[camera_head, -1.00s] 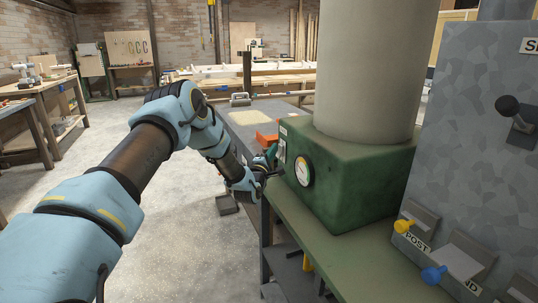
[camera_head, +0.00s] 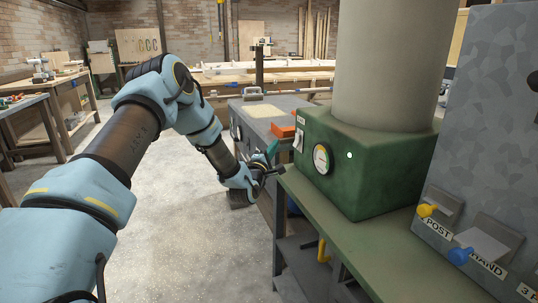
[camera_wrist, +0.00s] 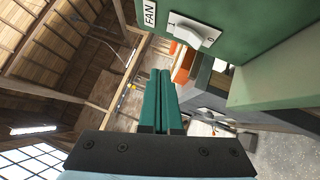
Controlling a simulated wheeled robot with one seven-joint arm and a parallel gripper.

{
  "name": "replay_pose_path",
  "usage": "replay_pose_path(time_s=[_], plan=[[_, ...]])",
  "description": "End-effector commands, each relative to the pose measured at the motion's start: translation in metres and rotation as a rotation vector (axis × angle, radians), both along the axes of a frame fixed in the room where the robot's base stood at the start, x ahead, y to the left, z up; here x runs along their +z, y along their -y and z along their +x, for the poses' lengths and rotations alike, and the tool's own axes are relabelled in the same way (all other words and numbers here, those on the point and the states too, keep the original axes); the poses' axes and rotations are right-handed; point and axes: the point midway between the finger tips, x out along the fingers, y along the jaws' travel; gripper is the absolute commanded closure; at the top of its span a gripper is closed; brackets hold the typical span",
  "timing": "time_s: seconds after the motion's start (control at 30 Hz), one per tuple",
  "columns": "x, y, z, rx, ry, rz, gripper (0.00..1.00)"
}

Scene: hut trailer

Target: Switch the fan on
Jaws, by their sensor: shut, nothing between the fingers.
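The fan switch is a white rocker (camera_wrist: 193,30) on the green box (camera_head: 375,170), beside a "FAN" label, with "1" at one end and "0" at the other. In the wrist view the end by "0" appears to stand out, but I cannot tell its setting surely. In the head view the switch (camera_head: 298,142) is small, on the box's left face. My gripper (camera_wrist: 160,75) has its green fingers together and empty, below and left of the switch, apart from it. In the head view my gripper (camera_head: 272,150) is left of the box.
A round gauge (camera_head: 322,158) and a small white dot (camera_head: 349,155) show on the box's front. A thick column (camera_head: 385,65) rises from it. A grey panel (camera_head: 485,130) with yellow and blue knobs stands right. An orange object (camera_head: 283,130) lies behind. Floor at left is clear.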

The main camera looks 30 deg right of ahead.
Motion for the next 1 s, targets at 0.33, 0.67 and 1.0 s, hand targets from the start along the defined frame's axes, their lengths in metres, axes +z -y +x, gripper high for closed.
replay_pose_path(time_s=[0.33,0.67,1.0], plan=[[-0.001,-0.029,-0.023,-0.001,0.000,0.001,1.00],[0.000,-0.031,-0.024,-0.001,0.000,0.000,1.00],[0.004,-0.037,-0.019,0.011,0.016,0.064,1.00]])
